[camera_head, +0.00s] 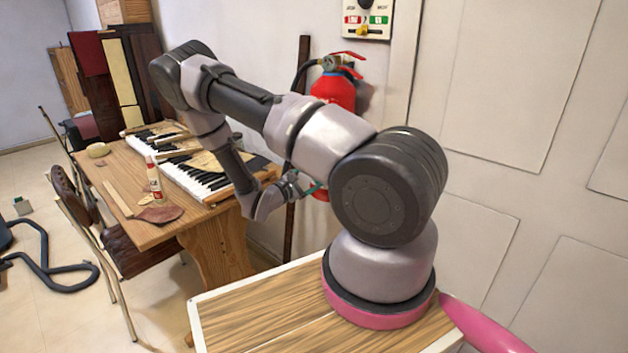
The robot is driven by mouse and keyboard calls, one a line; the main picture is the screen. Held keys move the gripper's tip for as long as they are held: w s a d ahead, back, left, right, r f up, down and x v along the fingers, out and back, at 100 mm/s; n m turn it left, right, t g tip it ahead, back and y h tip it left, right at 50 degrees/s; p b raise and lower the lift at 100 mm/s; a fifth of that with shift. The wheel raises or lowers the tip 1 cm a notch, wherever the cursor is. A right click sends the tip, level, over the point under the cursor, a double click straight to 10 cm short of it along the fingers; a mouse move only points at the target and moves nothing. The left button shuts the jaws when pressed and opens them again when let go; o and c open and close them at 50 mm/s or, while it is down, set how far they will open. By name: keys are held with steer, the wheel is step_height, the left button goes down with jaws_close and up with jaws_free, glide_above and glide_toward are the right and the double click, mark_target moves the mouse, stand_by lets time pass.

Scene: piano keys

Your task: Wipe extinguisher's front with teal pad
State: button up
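The red fire extinguisher (335,92) hangs upright on the wall, with a black hose and red handle at its top. My arm hides its middle; a small red part shows low, beside my gripper. My gripper (303,186) is at the extinguisher's lower left side and points right, towards it. A thin strip of the teal pad (315,188) shows at the fingertips, held there next to the red body. My arm hides the rest of the pad. I cannot tell whether the pad touches the extinguisher.
A wooden table (128,172) at left bears piano keyboards (195,181), a glue bottle (153,180) and a leather piece (158,214). A dark upright bar (303,60) stands left of the extinguisher. A switch panel (367,19) is above; a pale door (500,90) is at right.

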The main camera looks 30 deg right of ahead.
steer(key=shift+s+r, duration=0.25)
steer(key=shift+r, duration=0.25)
steer(key=shift+s+r, duration=0.25)
steer(key=shift+r, duration=0.2)
stand_by(0.6)
steer(key=shift+a, duration=0.1)
steer(key=shift+v, duration=2.9)
steer(key=v, duration=0.3)
